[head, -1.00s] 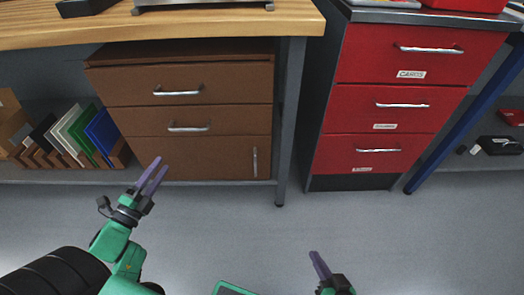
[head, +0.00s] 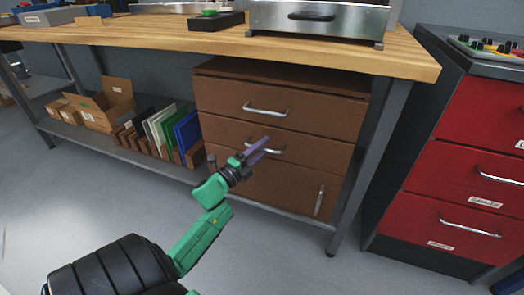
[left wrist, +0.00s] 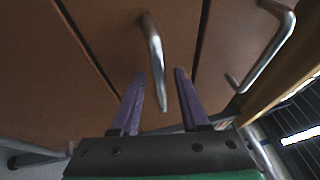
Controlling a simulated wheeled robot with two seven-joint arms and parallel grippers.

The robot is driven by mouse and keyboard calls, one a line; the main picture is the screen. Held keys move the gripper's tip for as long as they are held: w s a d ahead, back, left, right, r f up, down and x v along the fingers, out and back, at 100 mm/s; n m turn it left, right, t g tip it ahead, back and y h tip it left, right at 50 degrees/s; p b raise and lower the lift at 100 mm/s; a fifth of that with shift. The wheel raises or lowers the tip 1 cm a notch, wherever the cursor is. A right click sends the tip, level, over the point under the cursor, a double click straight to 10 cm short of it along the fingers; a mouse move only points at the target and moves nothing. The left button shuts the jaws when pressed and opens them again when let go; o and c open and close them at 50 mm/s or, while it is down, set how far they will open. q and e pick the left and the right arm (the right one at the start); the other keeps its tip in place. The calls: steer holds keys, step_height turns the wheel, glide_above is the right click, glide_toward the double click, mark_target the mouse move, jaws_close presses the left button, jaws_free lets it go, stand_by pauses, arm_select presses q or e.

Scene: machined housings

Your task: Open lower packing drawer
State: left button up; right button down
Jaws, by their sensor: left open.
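The brown cabinet under the workbench has two drawers with horizontal bar handles above a front with a vertical handle (head: 320,200). The lower of the two drawers (head: 325,165) is shut; its silver handle (head: 279,150) is partly hidden by my left gripper (head: 263,146). In the left wrist view this handle (left wrist: 153,45) runs down toward the gap between the purple fingers (left wrist: 160,85). The left gripper is open and the fingers are not closed on the handle. The upper drawer handle (head: 265,109) also shows in the wrist view (left wrist: 272,47). My right gripper is not in view.
The wooden workbench top (head: 150,37) overhangs the cabinet. A table leg (head: 358,165) stands to its right, beside a red drawer cabinet (head: 455,185). Upright coloured panels (head: 165,130) and cardboard boxes (head: 105,105) stand on the lower shelf. Grey floor in front is free.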

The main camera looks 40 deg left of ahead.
arm_select(q)
jaws_close()
stand_by(1.4)
